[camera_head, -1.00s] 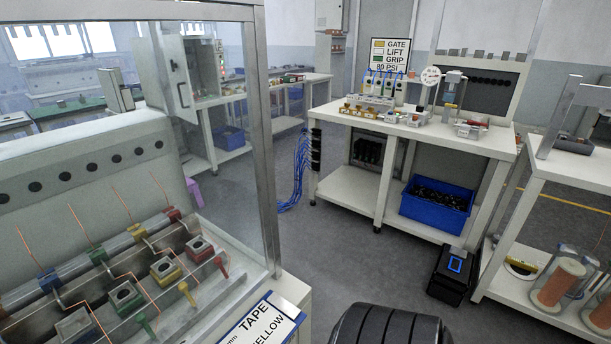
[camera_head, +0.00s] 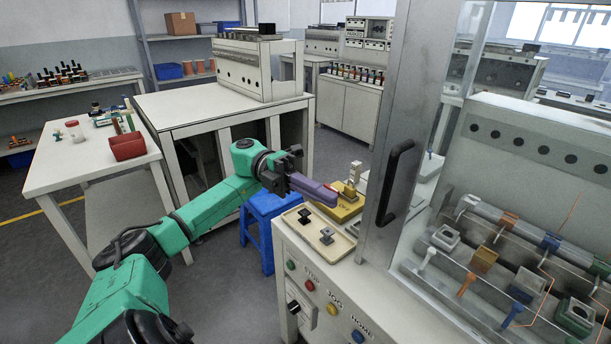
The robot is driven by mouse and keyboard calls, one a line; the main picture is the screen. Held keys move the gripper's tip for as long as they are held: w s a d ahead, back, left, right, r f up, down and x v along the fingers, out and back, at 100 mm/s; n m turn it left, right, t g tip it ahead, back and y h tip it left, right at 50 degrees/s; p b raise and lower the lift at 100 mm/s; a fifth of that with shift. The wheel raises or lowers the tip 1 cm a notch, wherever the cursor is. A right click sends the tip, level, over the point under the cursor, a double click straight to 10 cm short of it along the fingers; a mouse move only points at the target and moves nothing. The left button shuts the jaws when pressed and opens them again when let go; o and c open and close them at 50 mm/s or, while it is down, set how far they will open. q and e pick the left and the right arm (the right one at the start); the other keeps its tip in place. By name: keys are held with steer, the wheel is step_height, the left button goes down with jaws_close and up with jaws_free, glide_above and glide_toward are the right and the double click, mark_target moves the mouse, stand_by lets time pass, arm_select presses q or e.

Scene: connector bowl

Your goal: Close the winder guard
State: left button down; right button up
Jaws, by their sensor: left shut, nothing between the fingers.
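The winder guard (camera_head: 412,110) is a tall metal-framed clear panel at the right of centre, with a black bar handle (camera_head: 397,182) on its frame. How far it stands open I cannot tell. Behind it is the winder (camera_head: 530,132) with a row of coloured bobbin holders. My green left arm comes in from the lower left. My left gripper (camera_head: 333,197) is shut and empty, with purple fingers pointing right, left of the handle and apart from it. My right gripper is out of view.
Below the handle, the machine's front has a button panel (camera_head: 318,292). A beige tray (camera_head: 322,240) with two small black parts and a yellow fixture (camera_head: 340,207) lie near the gripper. A blue stool (camera_head: 262,236) stands below. A white table (camera_head: 85,165) is at the left.

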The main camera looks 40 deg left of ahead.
arm_select(q)
steer(key=w+a+b, duration=0.1)
steer(key=w+a, duration=0.5)
steer(key=a, duration=0.1)
steer(key=shift+f+b, duration=0.25)
steer(key=shift+b, duration=0.1)
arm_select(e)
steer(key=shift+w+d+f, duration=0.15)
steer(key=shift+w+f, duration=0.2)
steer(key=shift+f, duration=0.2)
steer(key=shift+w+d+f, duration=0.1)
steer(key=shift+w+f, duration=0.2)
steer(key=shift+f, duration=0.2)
